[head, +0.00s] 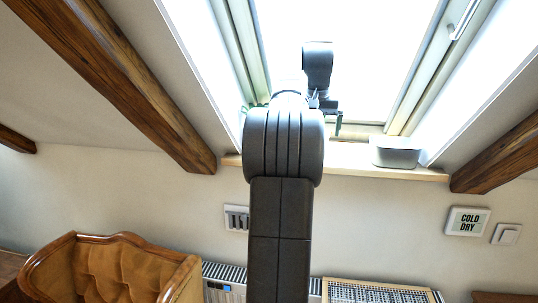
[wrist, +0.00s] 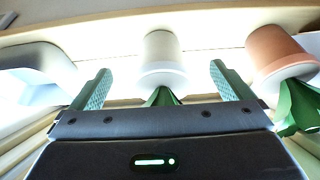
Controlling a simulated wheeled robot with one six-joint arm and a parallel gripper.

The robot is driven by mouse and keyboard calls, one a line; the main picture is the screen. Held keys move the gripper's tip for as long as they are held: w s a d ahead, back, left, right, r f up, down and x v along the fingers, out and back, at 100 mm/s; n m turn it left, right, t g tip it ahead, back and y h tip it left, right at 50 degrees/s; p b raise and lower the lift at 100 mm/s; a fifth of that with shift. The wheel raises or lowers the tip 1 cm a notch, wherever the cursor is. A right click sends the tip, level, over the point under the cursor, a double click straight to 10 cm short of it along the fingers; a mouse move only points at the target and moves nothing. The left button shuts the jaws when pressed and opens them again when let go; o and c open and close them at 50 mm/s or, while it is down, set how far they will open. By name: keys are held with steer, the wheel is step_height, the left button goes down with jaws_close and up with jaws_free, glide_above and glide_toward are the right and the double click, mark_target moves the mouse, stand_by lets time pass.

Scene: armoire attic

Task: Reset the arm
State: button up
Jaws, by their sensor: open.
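My gripper (wrist: 160,68) is open, its two green fingers apart in the wrist view. A white pot (wrist: 162,50) with a green plant (wrist: 163,97) appears between the fingers, upside down in that view. I cannot tell whether the fingers touch it. In the head view my arm reaches up to the window sill (head: 350,160). My gripper is partly hidden there behind my arm, with a green finger (head: 338,124) showing above the sill. The pots are mostly hidden by my arm in that view.
A terracotta pot (wrist: 280,52) with green leaves (wrist: 298,105) is right of the fingers in the wrist view. A grey container (head: 396,152) stands at the sill's right end. Sloping beams (head: 135,75) flank the window. An armchair (head: 115,270) and radiator (head: 375,292) are below.

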steer(key=s+a+b, duration=0.2)
steer(key=s+b, duration=0.1)
steer(key=s, duration=0.5)
steer(key=w+d+p, duration=0.1)
steer(key=w, duration=0.2)
steer(key=w+p, duration=0.2)
steer(key=w, duration=0.2)
steer(key=w+d+p, duration=0.1)
steer(key=w+p, duration=0.1)
steer(key=w, duration=0.2)
steer(key=shift+w+d+r, duration=0.15)
steer(key=shift+d, duration=0.15)
steer(key=x, duration=0.2)
steer(key=w+x, duration=0.1)
steer(key=x, duration=0.2)
steer(key=shift+d+p, duration=0.2)
steer(key=shift+p, duration=0.15)
steer(key=s+a+b, duration=0.2)
steer(key=s+b, duration=0.1)
steer(key=s, duration=0.5)
steer(key=s+a+b, duration=0.1)
steer(key=s+b, duration=0.3)
steer(key=s, duration=0.4)
steer(key=shift+s+a+f, duration=0.25)
steer(key=shift+a+f, duration=0.1)
steer(key=shift+f, duration=0.15)
steer(key=shift+s, duration=0.1)
